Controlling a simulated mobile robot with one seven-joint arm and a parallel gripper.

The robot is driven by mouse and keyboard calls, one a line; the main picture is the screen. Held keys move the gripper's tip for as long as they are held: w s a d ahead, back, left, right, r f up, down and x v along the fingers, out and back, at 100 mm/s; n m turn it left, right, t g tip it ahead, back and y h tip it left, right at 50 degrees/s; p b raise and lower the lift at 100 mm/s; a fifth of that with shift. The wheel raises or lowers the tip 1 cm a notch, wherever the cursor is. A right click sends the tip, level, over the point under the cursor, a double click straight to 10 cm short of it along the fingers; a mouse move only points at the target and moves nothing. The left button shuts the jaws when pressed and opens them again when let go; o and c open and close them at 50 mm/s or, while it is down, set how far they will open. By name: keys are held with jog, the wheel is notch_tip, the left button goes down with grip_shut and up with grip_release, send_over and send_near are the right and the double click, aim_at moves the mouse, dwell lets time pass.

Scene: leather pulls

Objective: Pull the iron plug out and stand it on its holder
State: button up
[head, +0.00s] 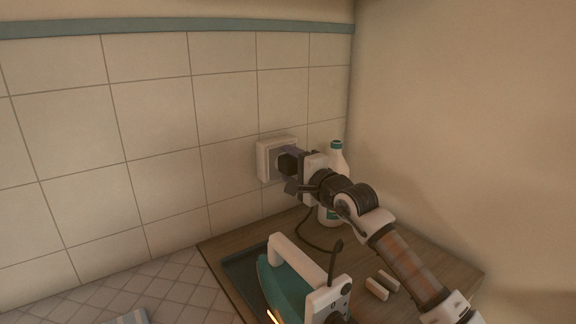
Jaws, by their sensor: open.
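The dark iron plug (287,164) sits at the white wall socket (264,163) on the tiled wall. My gripper (290,172) is at the plug, with its fingers open and reaching toward the socket. I cannot tell whether the fingers touch the plug. A teal and white iron (285,284) rests below on a dark tray (240,279) on the wooden counter. A dark cord (318,246) runs on the counter behind the iron. I cannot clearly make out a holder for the plug.
A white bottle with a teal cap (337,158) stands right behind my gripper, close to my arm. Two small pale blocks (377,289) lie on the wooden counter (440,268) right of the iron. A plain wall closes the right side. The space left of the socket is clear.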

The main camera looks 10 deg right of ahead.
aim_at(294, 168)
jog(key=shift+b, duration=0.65)
jog(key=c, duration=1.3)
jog(key=shift+b+v, duration=0.75)
jog(key=shift+v, duration=0.1)
jog(key=shift+b+v, duration=1.65)
jog(key=shift+v, duration=0.5)
